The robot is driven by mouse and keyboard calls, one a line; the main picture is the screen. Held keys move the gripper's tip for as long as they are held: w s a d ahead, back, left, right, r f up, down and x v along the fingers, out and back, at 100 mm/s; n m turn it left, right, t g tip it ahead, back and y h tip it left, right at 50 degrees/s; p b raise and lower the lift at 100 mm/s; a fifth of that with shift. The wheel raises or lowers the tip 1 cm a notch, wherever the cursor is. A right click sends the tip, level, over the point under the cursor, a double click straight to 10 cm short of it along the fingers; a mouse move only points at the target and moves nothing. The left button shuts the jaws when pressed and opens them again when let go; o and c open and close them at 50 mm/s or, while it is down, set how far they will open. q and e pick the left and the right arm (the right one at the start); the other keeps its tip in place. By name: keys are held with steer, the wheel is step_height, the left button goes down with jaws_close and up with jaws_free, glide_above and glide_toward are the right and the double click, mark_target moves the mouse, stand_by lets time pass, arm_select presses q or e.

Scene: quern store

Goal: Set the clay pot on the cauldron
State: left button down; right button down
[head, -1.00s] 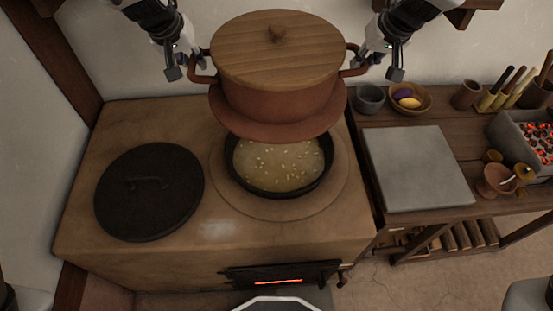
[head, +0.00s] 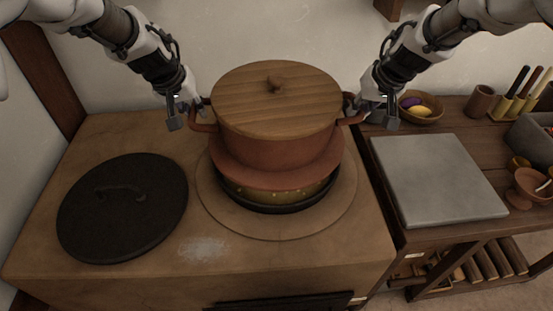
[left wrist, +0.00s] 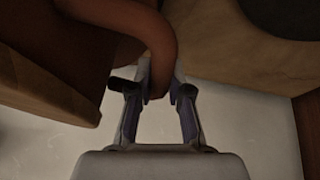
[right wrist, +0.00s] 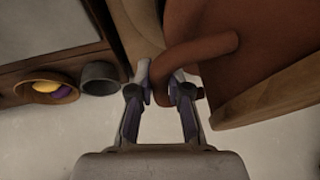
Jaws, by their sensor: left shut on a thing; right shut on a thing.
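The reddish-brown clay pot (head: 270,150) with a flared lower rim and a wooden lid (head: 277,100) is upright over the dark cauldron (head: 262,206) set in the stove. Some of the cauldron's pale, flecked contents (head: 285,194) show below the pot's rim, so the pot seems slightly above it; I cannot tell whether they touch. My left gripper (head: 188,112) is shut on the pot's left handle, also seen in the left wrist view (left wrist: 158,85). My right gripper (head: 365,108) is shut on the right handle, seen in the right wrist view (right wrist: 165,92).
A black round lid (head: 125,215) lies on the stove top (head: 205,250) at left. At right, a wooden bench holds a grey slab (head: 435,180), a bowl (head: 422,112) with purple and yellow things, a cup (head: 481,100) and a mortar (head: 530,185).

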arm_select(q)
steer(key=shift+d, duration=0.1)
